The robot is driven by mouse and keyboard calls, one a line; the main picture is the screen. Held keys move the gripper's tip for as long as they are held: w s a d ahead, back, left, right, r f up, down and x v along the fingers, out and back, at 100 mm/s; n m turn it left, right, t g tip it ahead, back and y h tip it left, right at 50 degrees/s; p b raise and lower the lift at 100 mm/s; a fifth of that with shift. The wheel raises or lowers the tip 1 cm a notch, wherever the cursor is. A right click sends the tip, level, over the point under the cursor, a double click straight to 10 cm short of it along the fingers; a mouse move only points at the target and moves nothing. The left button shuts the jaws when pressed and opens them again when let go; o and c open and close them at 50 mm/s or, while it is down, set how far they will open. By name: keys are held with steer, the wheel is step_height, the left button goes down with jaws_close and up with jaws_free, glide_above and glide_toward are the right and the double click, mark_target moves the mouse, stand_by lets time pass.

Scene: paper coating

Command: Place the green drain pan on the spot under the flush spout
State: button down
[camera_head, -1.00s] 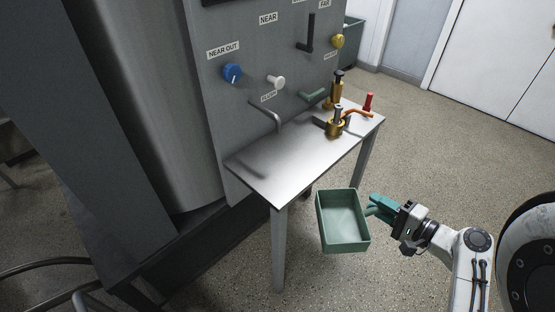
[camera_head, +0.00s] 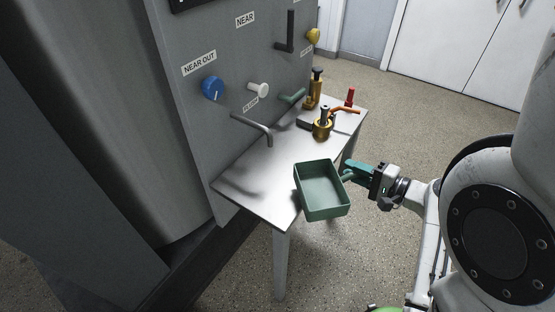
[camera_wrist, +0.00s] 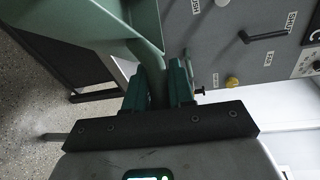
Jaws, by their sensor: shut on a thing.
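The green drain pan (camera_head: 322,198) is an open rectangular tray, held about level at the right front edge of the grey table in the head view. My gripper (camera_head: 349,174) is shut on the pan's right side, on a handle-like part. In the wrist view the gripper (camera_wrist: 158,84) grips a green piece of the pan (camera_wrist: 85,20). The flush spout (camera_head: 262,127) is a grey bent pipe coming out of the panel above the table's left part, beside a FLUSH label. The tabletop (camera_head: 252,182) below the spout is bare, with a dark shadow on it.
Brass fittings (camera_head: 322,127) with an orange lever and a red-topped piece (camera_head: 350,97) stand at the table's far right end. The panel has a blue knob (camera_head: 212,88), a white knob (camera_head: 258,90), a green handle (camera_head: 292,96) and a yellow knob (camera_head: 313,36).

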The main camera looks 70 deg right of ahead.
steer(key=r+p+x, duration=0.1)
steer(key=x, duration=0.4)
steer(key=p+x, duration=0.1)
steer(key=x, duration=0.4)
steer(key=r+x, duration=0.1)
steer(key=x, duration=0.4)
steer(key=shift+w+d+r+p, duration=0.2)
steer(key=shift+w+r+p, duration=0.15)
steer(key=shift+w, duration=0.2)
steer(key=shift+w+d, duration=0.15)
steer(key=shift+w, duration=0.4)
step_height(320, 180, down, 4)
steer(key=shift+s+r, duration=0.1)
steer(key=shift+s, duration=0.05)
steer(key=c, duration=1.4)
jaws_free()
steer(key=shift+f, duration=0.2)
steer(key=o, duration=0.4)
steer(key=shift+o, duration=0.2)
steer(key=shift+r, duration=0.1)
